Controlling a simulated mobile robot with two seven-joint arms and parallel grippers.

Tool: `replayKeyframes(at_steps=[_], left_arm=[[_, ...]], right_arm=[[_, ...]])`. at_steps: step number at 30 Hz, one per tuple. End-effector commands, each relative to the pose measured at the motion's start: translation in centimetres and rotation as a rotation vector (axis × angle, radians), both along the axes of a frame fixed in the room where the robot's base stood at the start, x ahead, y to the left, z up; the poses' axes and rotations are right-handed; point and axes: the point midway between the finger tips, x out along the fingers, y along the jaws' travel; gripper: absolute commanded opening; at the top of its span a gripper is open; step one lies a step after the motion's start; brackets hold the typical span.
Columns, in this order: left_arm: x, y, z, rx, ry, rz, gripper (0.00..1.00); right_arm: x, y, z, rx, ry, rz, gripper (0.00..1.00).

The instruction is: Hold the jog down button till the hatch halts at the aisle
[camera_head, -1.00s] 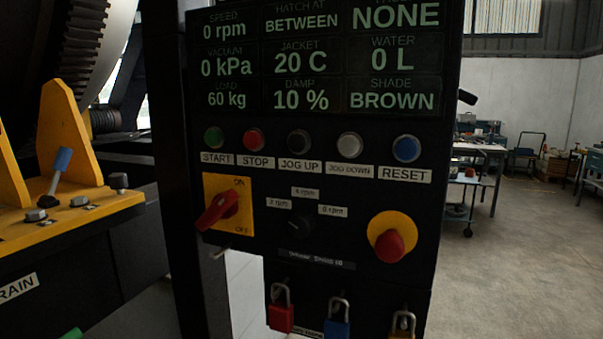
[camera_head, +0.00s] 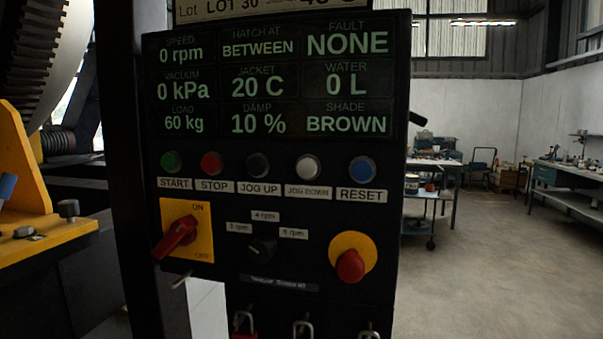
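The jog down button (camera_head: 308,168) is a round white button on the black control panel (camera_head: 210,222), above its JOG DOWN label. It sits between the dark jog up button (camera_head: 257,165) and the blue reset button (camera_head: 362,170). The display (camera_head: 265,85) reads HATCH AT BETWEEN, speed 0 rpm and fault NONE. The hatch itself cannot be made out. Neither of my grippers shows in the view, and nothing touches the buttons.
A red rotary switch (camera_head: 176,238) and a red mushroom button (camera_head: 350,266) stick out below the buttons. Padlocks hang at the panel's bottom. Yellow machinery (camera_head: 40,240) stands at left. Open floor (camera_head: 480,270) lies at right, with a trolley and workbenches behind.

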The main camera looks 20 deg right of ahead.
Motion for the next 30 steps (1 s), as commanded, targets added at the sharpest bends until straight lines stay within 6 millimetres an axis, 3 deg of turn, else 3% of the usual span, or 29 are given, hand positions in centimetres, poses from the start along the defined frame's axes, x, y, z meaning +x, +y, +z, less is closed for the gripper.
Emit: replayKeyframes(at_steps=[13, 26, 30], left_arm=[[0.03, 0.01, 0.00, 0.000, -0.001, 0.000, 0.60], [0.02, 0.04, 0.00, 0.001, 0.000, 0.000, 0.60], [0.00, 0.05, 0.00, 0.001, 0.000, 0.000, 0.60]], right_arm=[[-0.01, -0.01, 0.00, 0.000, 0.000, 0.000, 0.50], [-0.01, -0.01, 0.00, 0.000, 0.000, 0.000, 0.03], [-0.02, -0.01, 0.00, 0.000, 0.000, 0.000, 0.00]])
